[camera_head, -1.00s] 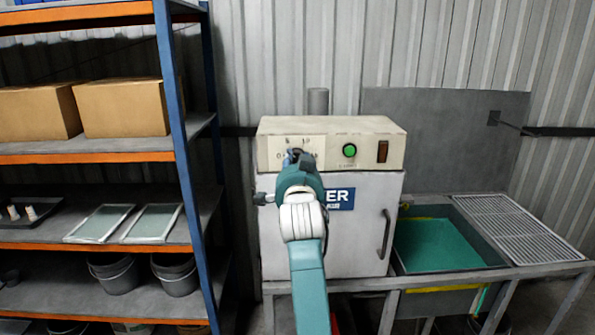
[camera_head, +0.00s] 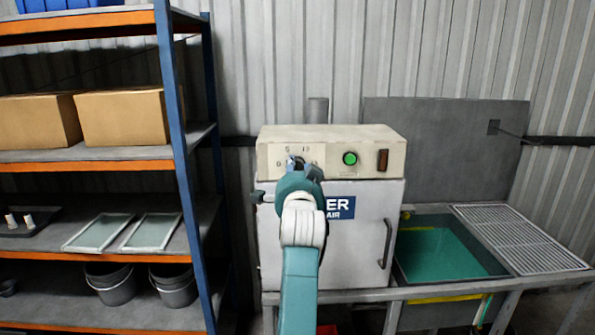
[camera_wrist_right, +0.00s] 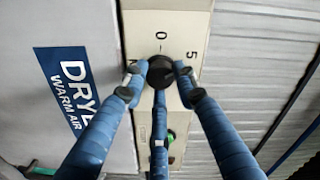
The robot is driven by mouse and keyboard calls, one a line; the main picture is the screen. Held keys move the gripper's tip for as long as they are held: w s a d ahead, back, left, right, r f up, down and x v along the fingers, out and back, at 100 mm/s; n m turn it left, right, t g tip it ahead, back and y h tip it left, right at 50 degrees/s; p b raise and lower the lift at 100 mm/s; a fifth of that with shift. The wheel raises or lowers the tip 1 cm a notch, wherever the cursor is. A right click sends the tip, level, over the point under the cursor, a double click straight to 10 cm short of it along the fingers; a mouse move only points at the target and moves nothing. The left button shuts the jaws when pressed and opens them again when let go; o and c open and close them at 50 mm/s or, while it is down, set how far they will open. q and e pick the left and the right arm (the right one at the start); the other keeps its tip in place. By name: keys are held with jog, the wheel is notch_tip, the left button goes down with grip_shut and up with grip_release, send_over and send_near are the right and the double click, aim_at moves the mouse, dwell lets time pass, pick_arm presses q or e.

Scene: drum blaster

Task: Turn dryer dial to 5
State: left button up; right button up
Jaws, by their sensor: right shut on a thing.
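The dryer (camera_head: 350,230) is a light box with a dark door handle and a blue label. Its cream control panel (camera_head: 333,155) carries the dial at the left. In the right wrist view the dial (camera_wrist_right: 160,72) is a black round knob, with a printed 0 and 5 beside it on the panel. My right gripper (camera_head: 298,165) is shut on the dial. Its blue fingers (camera_wrist_right: 160,82) surround the knob in the right wrist view. The fingers partly cover the dial and scale, and I cannot tell which mark it points to. My left gripper is not in view.
A green lit button (camera_head: 350,158) and a dark switch (camera_head: 382,160) sit right of the dial. A shelf rack with boxes (camera_head: 120,117), frames and buckets stands at the left. A sink with green bottom (camera_head: 445,255) and a slatted drainboard (camera_head: 520,238) are at the right.

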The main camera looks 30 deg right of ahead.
jog(key=o, duration=1.1)
jog(key=shift+w+a+f, duration=0.1)
jog(key=shift+a+f, duration=0.05)
jog(key=shift+f, duration=0.2)
jog(key=shift+o, duration=0.2)
jog(key=shift+r, duration=0.15)
notch_tip(320, 180, up, 10)
jog(key=shift+w, duration=0.1)
